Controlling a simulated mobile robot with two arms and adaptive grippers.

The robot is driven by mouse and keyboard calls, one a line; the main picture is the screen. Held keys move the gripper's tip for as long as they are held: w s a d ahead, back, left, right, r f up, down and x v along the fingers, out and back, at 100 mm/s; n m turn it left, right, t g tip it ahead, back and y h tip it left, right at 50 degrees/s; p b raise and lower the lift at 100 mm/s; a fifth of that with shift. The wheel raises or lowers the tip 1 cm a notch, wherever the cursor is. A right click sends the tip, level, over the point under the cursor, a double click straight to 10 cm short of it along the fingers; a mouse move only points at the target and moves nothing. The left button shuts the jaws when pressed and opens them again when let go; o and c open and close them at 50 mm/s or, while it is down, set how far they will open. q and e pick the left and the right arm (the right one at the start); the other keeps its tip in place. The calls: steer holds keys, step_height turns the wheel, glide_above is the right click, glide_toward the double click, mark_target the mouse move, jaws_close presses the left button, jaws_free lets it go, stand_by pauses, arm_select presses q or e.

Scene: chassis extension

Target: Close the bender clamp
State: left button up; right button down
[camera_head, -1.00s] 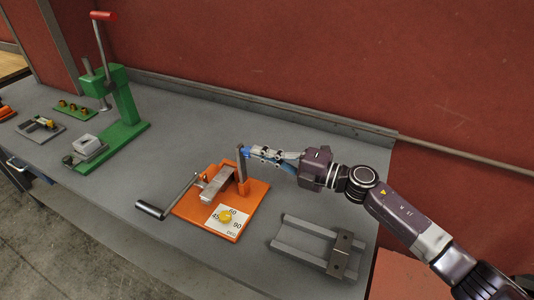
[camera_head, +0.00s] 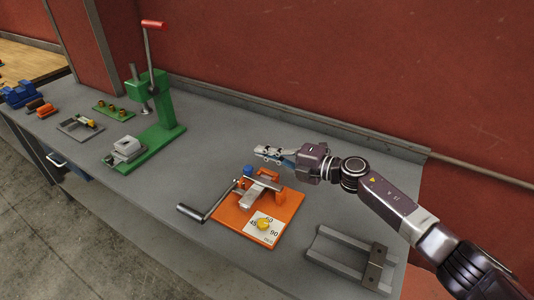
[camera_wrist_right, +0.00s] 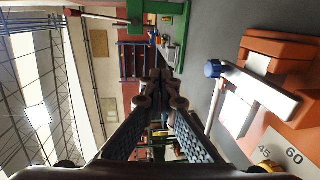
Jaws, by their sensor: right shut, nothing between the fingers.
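The bender is an orange base (camera_head: 287,208) on the grey bench, with a grey crank handle (camera_head: 192,212) at its left and a yellow angle dial (camera_head: 263,224) at its front. The clamp lever (camera_head: 264,183) lies down across the bender, its blue knob (camera_head: 248,171) at the back left. In the right wrist view the lever (camera_wrist_right: 258,92) and blue knob (camera_wrist_right: 212,68) lie to the right of the fingers. My right gripper (camera_head: 259,151) is shut and empty, above and behind the bender, apart from the knob. My left gripper is out of view.
A green arbor press (camera_head: 158,125) with a red-tipped handle stands left of the bender. A grey channel fixture (camera_head: 345,262) lies to the right. The red wall (camera_head: 330,70) rises behind the bench. Bench surface between press and bender is clear.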

mark_target(247, 167)
steer(key=w+a+f, duration=0.2)
steer(key=shift+a, duration=0.4)
steer(key=shift+w+a+f+h, duration=0.1)
steer(key=shift+a+f+h, duration=0.15)
steer(key=shift+h, duration=0.15)
steer(key=shift+w+a+f+g+h+p, duration=0.15)
steer(key=shift+a+f+g+h+p, duration=0.25)
steer(key=shift+f, duration=0.35)
steer(key=shift+w+a+f, duration=0.25)
steer(key=shift+a+f, duration=0.1)
steer(key=shift+a, duration=0.05)
steer(key=shift+w+a+f+g+h+p, duration=0.15)
steer(key=shift+f+h+p, duration=0.15)
steer(key=shift+f, duration=0.15)
steer(key=shift+a+f+g+h+p, duration=0.15)
steer(key=shift+f+h+p, duration=0.1)
steer(key=shift+f, duration=0.15)
steer(key=shift+r, duration=0.1)
